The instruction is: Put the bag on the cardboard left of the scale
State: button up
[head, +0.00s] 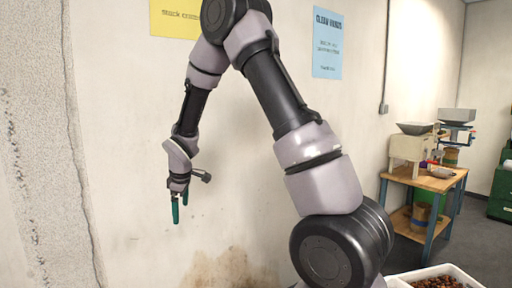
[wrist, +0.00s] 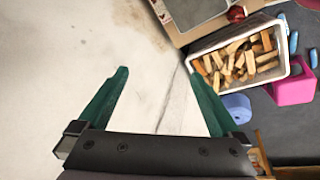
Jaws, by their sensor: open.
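My gripper (head: 179,206) hangs in front of the bare wall at the left in the head view, its green fingers pointing down. In the wrist view my gripper (wrist: 158,78) has its two green fingers spread apart, with nothing between them but pale surface.
A white bin (wrist: 287,62) of wooden pieces, a pink box (wrist: 293,90) and a blue rounded object (wrist: 237,105) lie right of my fingers. A white crate (head: 472,277) of chestnuts stands at the head view's lower right, before a wooden table (head: 450,184) with machines.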

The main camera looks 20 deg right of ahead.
jog(key=s+d+r+m+t, duration=0.1)
jog(key=s+d+r+m, duration=0.4)
jog(key=r, duration=0.5)
jog(key=s+d+r+m+t, duration=0.1)
jog(key=s+d+r+m, duration=0.4)
jog(key=r, duration=0.5)
jog(key=s+d+r+m, duration=0.2)
jog(key=s+r+m, duration=0.1)
jog(key=s, duration=0.5)
jog(key=s+d+r+m+t+y, duration=0.1)
jog(key=s+d+r+m, duration=0.2)
jog(key=s, duration=0.6)
jog(key=shift+d+r+m+t+y, duration=0.3)
jog(key=shift+r+m, duration=0.1)
jog(key=shift+r, duration=0.45)
